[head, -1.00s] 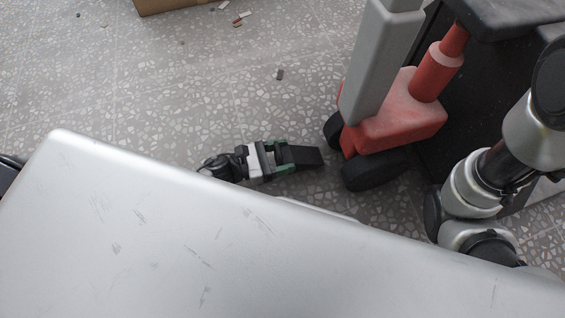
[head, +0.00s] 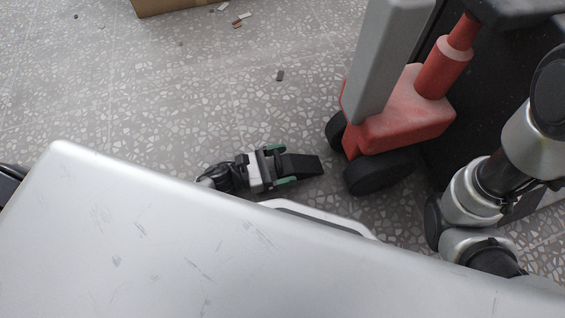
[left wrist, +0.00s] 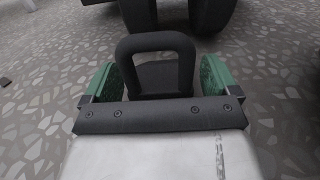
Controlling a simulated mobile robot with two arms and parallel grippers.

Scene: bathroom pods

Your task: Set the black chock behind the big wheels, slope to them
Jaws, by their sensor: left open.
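The black chock (head: 303,165) lies on the speckled floor, a short gap to the left of the big black wheels (head: 378,173) under the red fork. In the left wrist view its arched handle (left wrist: 155,43) stands up, with the wheels (left wrist: 212,12) beyond. Its slope is hard to make out, partly hidden behind the handle. My left gripper (head: 282,165) is open, its green fingertips on either side of the chock's near end; in the left wrist view a gap shows beside the chock. My right gripper is not seen.
A grey post (head: 385,60) rises beside the red fork (head: 405,115). A silver scratched surface (head: 180,240) covers the lower picture. A cardboard box edge (head: 170,6) and several small scraps lie at the back.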

